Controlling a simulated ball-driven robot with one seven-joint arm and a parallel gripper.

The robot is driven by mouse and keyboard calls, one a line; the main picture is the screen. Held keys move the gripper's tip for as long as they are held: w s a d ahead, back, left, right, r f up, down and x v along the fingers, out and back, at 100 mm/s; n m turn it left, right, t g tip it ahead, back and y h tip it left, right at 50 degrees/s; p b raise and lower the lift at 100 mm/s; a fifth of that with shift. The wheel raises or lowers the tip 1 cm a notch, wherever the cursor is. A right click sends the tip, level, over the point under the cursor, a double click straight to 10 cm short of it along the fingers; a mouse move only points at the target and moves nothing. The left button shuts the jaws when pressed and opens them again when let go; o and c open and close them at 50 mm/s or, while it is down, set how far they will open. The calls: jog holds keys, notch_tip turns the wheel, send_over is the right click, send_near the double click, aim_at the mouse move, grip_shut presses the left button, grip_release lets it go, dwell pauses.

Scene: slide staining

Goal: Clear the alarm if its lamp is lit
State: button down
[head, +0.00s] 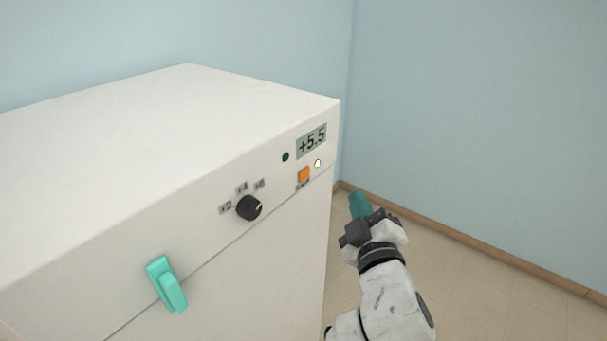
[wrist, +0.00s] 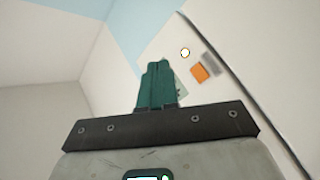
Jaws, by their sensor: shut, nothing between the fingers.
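A small round lamp (head: 318,163) at the right end of the white cabinet's front glows pale yellow-white, so it looks lit. It also glows in the wrist view (wrist: 185,52). An orange square button (head: 303,175) sits just left of and below it, with a small label under it too small to read; the button also shows in the wrist view (wrist: 199,73). My gripper (head: 358,203) has teal fingers and is to the right of the cabinet, apart from the button. In the wrist view its fingers (wrist: 156,72) are closed together and empty.
The white cabinet (head: 170,120) also bears a display (head: 311,141) reading +5.5, a dark green unlit lamp (head: 285,156), a black knob (head: 249,208) marked +2, +4, +6, and a teal handle (head: 167,284). Open floor (head: 470,290) lies right of the cabinet, before blue walls.

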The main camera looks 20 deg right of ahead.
aim_at(304, 175)
dwell(0.3)
jog(key=w+a+b, duration=0.3)
jog(key=w+a, duration=0.2)
jog(key=w, duration=0.2)
jog(key=shift+b, duration=0.3)
jog(key=shift+w+a, duration=0.1)
dwell(1.9)
jog(key=shift+w+a, duration=0.2)
jog(key=shift+w, duration=0.1)
jog(key=shift+w+a+b, duration=0.2)
jog(key=shift+w+b, duration=0.05)
jog(key=shift+b, duration=0.15)
dwell(0.6)
dwell(0.3)
jog(key=shift+s+d+p, duration=0.3)
jog(key=shift+s+d, duration=0.15)
jog(key=shift+s, duration=0.15)
